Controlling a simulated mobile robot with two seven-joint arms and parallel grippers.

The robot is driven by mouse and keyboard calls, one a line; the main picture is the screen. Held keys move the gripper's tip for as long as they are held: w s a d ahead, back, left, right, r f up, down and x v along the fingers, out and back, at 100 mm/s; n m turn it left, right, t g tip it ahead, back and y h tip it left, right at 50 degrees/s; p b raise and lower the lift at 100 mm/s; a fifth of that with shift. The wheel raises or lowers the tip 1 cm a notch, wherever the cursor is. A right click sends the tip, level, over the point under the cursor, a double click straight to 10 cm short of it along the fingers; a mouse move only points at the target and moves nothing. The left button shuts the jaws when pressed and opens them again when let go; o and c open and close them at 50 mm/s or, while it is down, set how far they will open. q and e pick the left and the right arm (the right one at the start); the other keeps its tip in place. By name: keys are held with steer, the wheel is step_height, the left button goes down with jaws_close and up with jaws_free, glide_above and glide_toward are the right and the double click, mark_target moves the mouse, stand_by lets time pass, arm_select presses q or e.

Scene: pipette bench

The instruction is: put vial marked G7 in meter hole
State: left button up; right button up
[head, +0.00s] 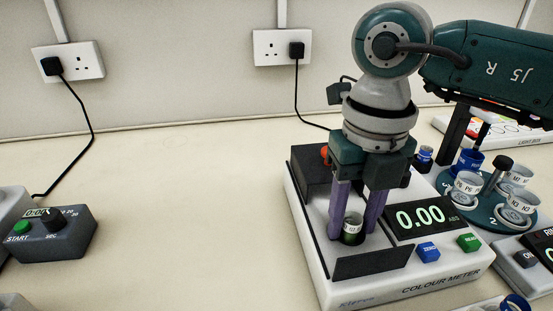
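The colour meter (470,281) is a white unit with a lit display reading 0.00. My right gripper (354,230) points straight down over its sample area, with purple fingers. A small vial (352,229) with a pale label and a dark lower part is between the fingertips, which appear to touch both sides. It stands upright at the meter hole, which is hidden under it. I cannot read its label clearly or tell how deep it sits. My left gripper is not in view.
A teal carousel (445,184) at the right holds several labelled vials, including N3 and P6. A dark raised flap (370,262) stands in front of the vial. A timer (55,233) is at the left. The bench between timer and meter is clear.

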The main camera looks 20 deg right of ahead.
steer(key=shift+o, duration=0.8)
step_height(320, 180, up, 13)
steer(key=shift+a+f, duration=0.1)
steer(key=shift+f, duration=0.05)
